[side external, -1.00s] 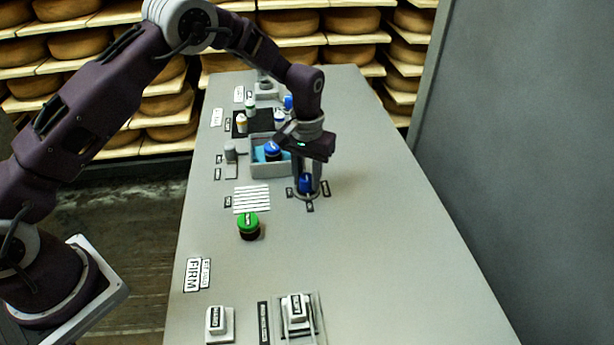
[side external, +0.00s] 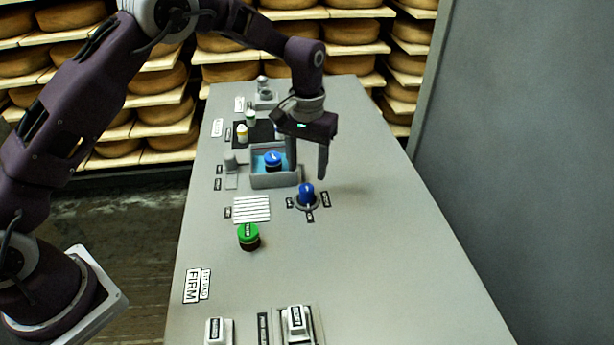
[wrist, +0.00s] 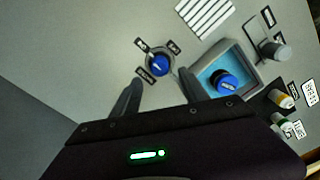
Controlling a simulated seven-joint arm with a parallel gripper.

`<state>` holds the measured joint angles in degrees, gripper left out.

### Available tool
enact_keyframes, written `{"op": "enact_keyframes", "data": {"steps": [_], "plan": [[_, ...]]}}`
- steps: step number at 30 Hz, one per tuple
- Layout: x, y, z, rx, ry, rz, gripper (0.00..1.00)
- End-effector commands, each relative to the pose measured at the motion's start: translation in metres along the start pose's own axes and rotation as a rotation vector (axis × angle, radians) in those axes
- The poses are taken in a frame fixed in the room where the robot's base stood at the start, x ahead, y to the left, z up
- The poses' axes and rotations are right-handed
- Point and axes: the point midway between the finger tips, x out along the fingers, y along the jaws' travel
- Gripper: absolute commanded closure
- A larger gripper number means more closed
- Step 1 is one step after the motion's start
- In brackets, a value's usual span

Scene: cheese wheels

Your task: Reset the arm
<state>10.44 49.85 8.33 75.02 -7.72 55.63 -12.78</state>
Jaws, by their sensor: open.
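My gripper (side external: 307,172) is open and empty, raised above the table just behind a blue knob (side external: 306,194) on a round grey base with small labels around it. In the wrist view my two fingers (wrist: 158,98) are spread apart, and the blue knob (wrist: 159,65) shows beyond the fingertips, apart from them. In the side view one finger hangs in front of the grey tray's right end.
A grey tray (side external: 275,181) with a light blue inside holds a blue-topped jar (side external: 272,160). A green-lidded jar (side external: 249,236) stands nearer, beside a white striped pad (side external: 251,209). White-labelled blocks (side external: 297,321) sit at the front. The table's right side is clear.

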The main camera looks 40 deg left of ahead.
Motion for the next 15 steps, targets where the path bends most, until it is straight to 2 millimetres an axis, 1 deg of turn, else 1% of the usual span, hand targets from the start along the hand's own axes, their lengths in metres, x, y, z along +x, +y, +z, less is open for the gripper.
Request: {"op": "enact_keyframes", "data": {"steps": [7, 8, 9, 11, 14, 15], "plan": [[-0.002, 0.000, 0.000, 0.000, 0.000, 0.000, 0.48], [-0.003, 0.000, 0.000, 0.000, 0.001, 0.001, 0.48], [-0.009, -0.001, 0.001, 0.001, 0.006, 0.004, 0.48], [-0.030, -0.005, 0.006, 0.003, 0.024, 0.016, 0.48], [-0.091, -0.020, 0.032, 0.017, 0.082, 0.048, 0.48], [-0.118, -0.029, 0.049, 0.026, 0.109, 0.061, 0.48]]}}
